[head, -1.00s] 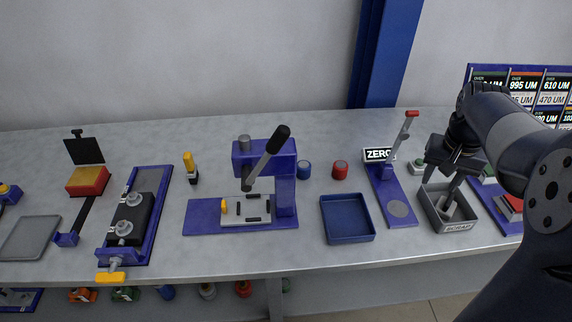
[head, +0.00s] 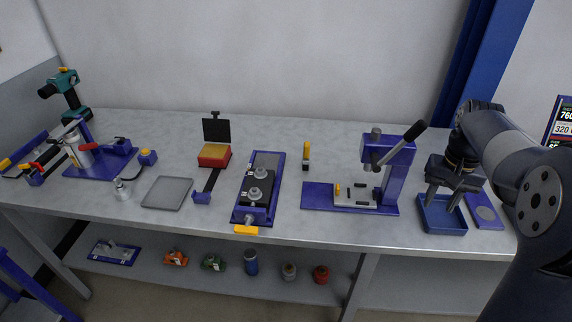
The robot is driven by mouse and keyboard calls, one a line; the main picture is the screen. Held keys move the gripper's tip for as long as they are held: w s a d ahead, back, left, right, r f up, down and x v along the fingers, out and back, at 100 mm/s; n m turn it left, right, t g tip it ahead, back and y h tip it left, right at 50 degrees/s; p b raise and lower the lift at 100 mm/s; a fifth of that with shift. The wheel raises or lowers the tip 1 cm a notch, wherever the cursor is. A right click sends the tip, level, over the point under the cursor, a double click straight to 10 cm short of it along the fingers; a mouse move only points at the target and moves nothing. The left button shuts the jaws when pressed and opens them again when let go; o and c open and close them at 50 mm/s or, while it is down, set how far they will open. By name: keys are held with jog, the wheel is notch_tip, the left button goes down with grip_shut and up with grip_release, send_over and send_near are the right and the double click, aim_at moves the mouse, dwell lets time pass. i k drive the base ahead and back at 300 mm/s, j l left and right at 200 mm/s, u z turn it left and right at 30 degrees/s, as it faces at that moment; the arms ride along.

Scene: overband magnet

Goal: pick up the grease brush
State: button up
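A small upright tool with a yellow handle and a dark lower end (head: 306,155) stands on the bench in the head view, between the blue clamp fixture and the blue lever press. It looks like the grease brush, though it is too small to make out bristles. My gripper (head: 442,203) is at the right, in front of the blue tray in this view. Its two fingers point down and are spread apart, with nothing seen between them. It is well to the right of the brush, with the press between them in the picture.
The lever press (head: 390,170) with its raised black handle stands right of the brush. The clamp fixture (head: 257,190) lies to its left. The blue tray (head: 447,227) is at the right front. Bare bench (head: 300,220) lies in front of the brush.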

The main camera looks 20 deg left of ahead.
aim_at(306, 157)
jog(key=i+j+u, duration=0.1)
jog(key=j, duration=0.35)
jog(key=i+j+u, duration=0.1)
jog(key=j, duration=0.35)
jog(key=i+j+u, duration=0.2)
jog(key=i, duration=0.45)
